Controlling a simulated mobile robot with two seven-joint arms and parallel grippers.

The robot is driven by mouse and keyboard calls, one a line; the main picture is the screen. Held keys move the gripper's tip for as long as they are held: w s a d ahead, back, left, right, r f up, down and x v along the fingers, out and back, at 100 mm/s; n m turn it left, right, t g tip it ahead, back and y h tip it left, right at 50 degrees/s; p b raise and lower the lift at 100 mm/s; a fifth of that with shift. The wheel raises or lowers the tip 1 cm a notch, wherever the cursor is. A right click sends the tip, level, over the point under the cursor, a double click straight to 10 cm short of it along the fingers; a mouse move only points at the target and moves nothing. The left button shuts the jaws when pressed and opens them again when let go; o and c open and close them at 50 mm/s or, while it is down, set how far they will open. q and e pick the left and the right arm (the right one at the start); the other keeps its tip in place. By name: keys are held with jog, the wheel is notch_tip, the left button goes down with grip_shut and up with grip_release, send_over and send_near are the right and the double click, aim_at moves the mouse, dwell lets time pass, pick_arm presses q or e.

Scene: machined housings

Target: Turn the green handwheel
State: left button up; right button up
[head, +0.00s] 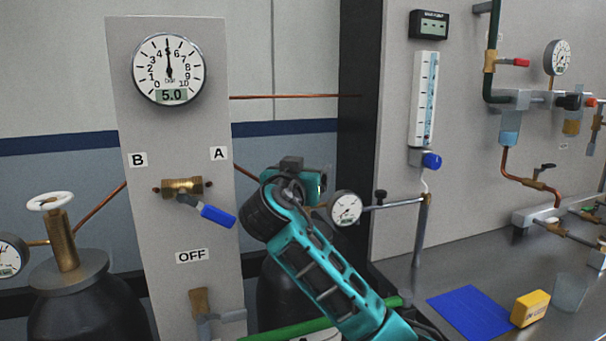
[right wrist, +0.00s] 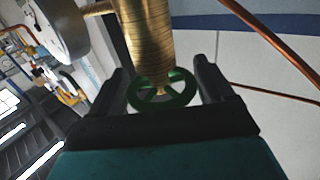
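The green handwheel (right wrist: 163,95) shows in the right wrist view, below a ribbed brass stem (right wrist: 146,45). It is round, with spokes and gaps between them. My right gripper (right wrist: 162,68) has its two dark fingers apart, one on each side of the wheel, close to its rim. Whether the fingers touch the rim I cannot tell. In the head view my teal right arm and wrist hide the wheel and the fingertips; part of the gripper body shows at the wrist. My left gripper is not in view.
A round gauge (head: 345,208) sits just right of my wrist. On the left stand a panel with a blue-handled valve (head: 218,216) and a cylinder with a white handwheel (head: 50,201). The bench at right holds a blue mat (head: 468,312) and a yellow block (head: 530,308).

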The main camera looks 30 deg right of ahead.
jog(key=shift+o, duration=1)
jog(key=shift+f, duration=0.1)
jog(key=shift+s+a, duration=0.1)
jog(key=shift+a, duration=0.1)
jog(key=v, duration=0.7)
jog(key=shift+b, duration=0.35)
